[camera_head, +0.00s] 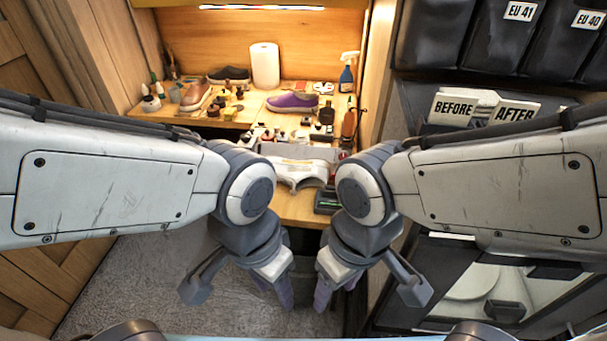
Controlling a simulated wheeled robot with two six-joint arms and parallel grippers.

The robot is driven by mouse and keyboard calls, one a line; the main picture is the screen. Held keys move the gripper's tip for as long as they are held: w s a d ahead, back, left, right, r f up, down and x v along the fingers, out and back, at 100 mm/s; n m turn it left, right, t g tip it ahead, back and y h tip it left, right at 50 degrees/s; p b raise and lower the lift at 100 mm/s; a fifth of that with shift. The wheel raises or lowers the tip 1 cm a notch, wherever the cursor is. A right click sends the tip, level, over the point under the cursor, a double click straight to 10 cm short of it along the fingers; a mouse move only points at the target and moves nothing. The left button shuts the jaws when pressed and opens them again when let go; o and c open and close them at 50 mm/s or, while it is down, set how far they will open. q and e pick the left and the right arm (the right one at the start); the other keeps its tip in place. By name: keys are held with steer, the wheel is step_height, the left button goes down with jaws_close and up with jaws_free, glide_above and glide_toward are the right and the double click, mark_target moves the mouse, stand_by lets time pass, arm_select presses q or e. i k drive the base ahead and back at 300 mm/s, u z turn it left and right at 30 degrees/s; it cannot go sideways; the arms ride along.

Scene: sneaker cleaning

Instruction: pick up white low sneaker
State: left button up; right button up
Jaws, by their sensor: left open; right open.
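A white, curved object (300,172) lies at the front of the workbench, between my two arms. It is partly hidden, and I cannot tell whether it is the white low sneaker. No other white shoe shows clearly. My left gripper (275,290) hangs fingers down in front of the bench, open and empty. My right gripper (337,290) hangs close to its right, also open and empty. Both are nearer to me than the white object and apart from it.
On the workbench stand a brown shoe (196,97), a dark shoe (229,75), a purple shoe (292,102), a paper roll (265,66), a blue spray bottle (347,74) and several small bottles. A before/after sign (484,107) is at right. Carpet (150,285) lies below left.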

mark_target(297, 173)
steer(key=u, duration=1.6)
steer(key=i, duration=1.9)
steer(key=z, duration=2.25)
